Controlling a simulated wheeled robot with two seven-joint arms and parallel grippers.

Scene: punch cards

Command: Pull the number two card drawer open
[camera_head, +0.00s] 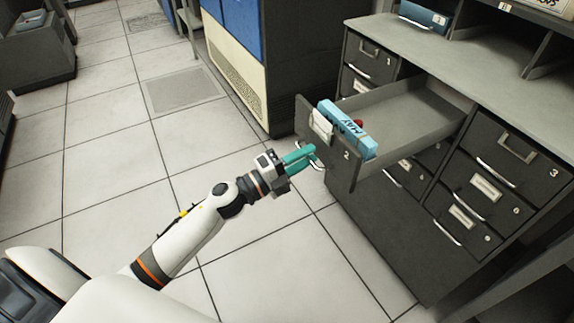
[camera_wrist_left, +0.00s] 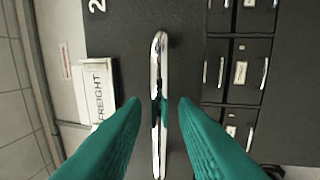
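The number two card drawer (camera_head: 338,151) is pulled well out of the dark cabinet, its inside showing. A light-blue card box (camera_head: 346,130) stands in it behind the front, with a small red thing beside it. My left gripper (camera_head: 303,155) is at the drawer's chrome handle (camera_head: 319,163). In the left wrist view the handle (camera_wrist_left: 160,60) runs between the two teal fingers (camera_wrist_left: 160,108), with a gap on each side. The fingers are open around it. The drawer's label (camera_wrist_left: 99,92) reads FREIGHT. My right gripper is not in view.
Closed drawers numbered 1 (camera_head: 371,60) and 3 (camera_head: 517,150) flank the open one. The cabinet top (camera_head: 440,55) carries a blue box (camera_head: 424,16). A blue and beige machine (camera_head: 235,75) stands to the left. The tiled floor (camera_head: 110,140) is clear.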

